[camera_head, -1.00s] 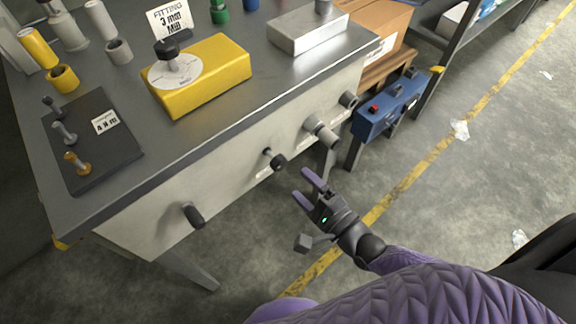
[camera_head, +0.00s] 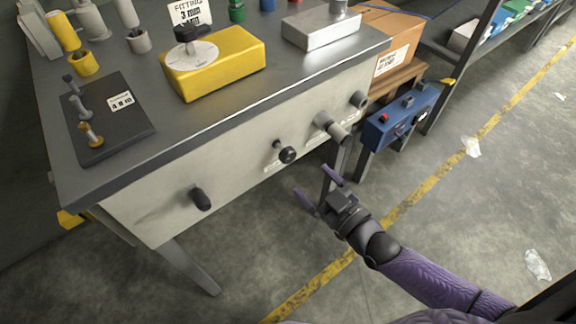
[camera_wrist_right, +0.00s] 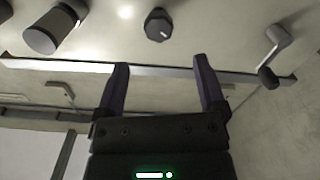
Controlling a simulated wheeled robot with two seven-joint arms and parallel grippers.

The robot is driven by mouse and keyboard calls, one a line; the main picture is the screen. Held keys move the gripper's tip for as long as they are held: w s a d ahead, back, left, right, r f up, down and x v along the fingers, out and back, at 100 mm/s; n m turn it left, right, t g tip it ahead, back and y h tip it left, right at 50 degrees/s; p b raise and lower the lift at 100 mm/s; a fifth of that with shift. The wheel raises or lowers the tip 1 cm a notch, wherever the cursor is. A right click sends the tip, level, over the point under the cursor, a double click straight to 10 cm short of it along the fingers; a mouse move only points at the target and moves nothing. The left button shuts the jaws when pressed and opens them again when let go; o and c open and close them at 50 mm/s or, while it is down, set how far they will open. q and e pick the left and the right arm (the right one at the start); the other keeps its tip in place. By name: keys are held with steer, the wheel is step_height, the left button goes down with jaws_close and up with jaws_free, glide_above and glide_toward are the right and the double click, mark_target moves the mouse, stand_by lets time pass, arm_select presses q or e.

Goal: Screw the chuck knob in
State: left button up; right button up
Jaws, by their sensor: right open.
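A small black knob on a short shaft (camera_head: 285,153) sticks out of the middle of the bench's pale front panel; it also shows in the right wrist view (camera_wrist_right: 158,25). No readable label tells me whether it is the chuck knob. My right gripper (camera_head: 313,180) is open and empty, in front of and below this knob, apart from it. In the right wrist view, its two purple fingers (camera_wrist_right: 161,66) are spread, with the knob beyond and above the gap. My left gripper is out of view.
On the same panel are a black-gripped crank (camera_head: 200,198), a thick grey cylinder (camera_head: 332,128) and another knob (camera_head: 358,100). A yellow block (camera_head: 225,65) with a dial stands on the bench top (camera_head: 205,125). A blue box (camera_head: 400,118) hangs at right. The floor (camera_head: 440,215) in front is mostly clear.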

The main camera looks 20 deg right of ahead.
mark_target(290, 158)
steer(key=shift+n, duration=0.9)
steer(key=b+x, duration=0.3)
steer(key=x, duration=0.6)
steer(key=shift+w+f, duration=0.15)
steer(key=shift+f, duration=0.05)
steer(key=shift+w+a+r+b, duration=0.15)
steer(key=shift+w+b, duration=0.15)
steer(key=shift+w, duration=0.05)
